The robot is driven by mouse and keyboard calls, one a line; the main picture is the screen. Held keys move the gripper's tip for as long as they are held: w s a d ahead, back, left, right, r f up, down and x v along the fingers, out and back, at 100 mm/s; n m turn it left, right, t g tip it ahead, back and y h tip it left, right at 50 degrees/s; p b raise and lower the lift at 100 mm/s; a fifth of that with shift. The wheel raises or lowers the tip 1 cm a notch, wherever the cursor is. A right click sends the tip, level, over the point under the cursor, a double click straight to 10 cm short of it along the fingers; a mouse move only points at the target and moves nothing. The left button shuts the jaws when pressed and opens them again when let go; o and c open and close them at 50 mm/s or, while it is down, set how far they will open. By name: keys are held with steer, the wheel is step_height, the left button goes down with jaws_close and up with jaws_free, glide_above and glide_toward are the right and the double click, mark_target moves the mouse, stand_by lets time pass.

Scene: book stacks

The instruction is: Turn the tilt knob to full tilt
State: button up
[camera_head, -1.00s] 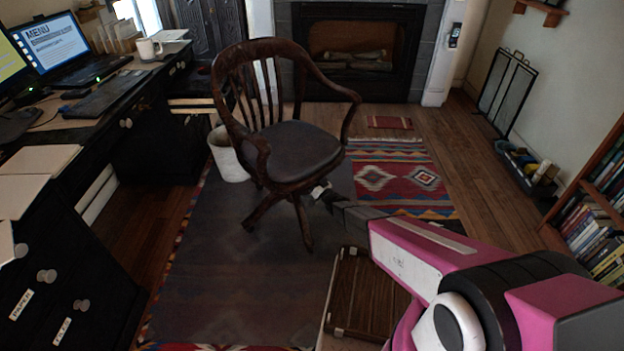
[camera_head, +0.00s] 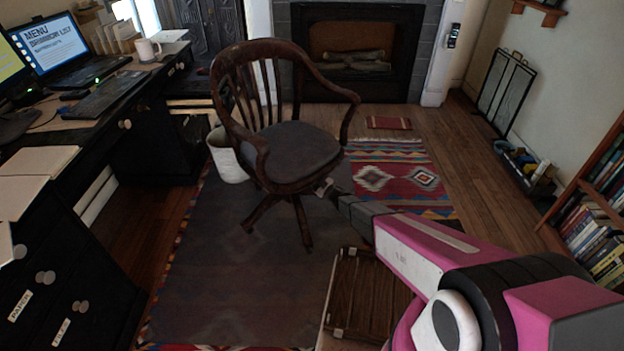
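A dark wooden swivel chair (camera_head: 292,152) with a curved back and armrests stands on the rug in the middle of the view. My gripper (camera_head: 325,188) is at the end of my pink and black arm, close to the underside of the seat at its right front. The tilt knob cannot be made out; it is hidden or too small near my gripper. The fingertips are small and partly lost against the chair, so I cannot tell whether they are open, shut or touching it.
A black desk (camera_head: 80,120) with laptops runs along the left. A white bin (camera_head: 227,160) stands behind the chair. A slatted wooden object (camera_head: 362,297) lies on the floor below my arm. A bookcase (camera_head: 595,215) is at right. The dark rug in front of the chair is clear.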

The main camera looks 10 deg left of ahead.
stand_by(0.5)
steer(key=o, duration=0.9)
steer(key=shift+o, duration=0.2)
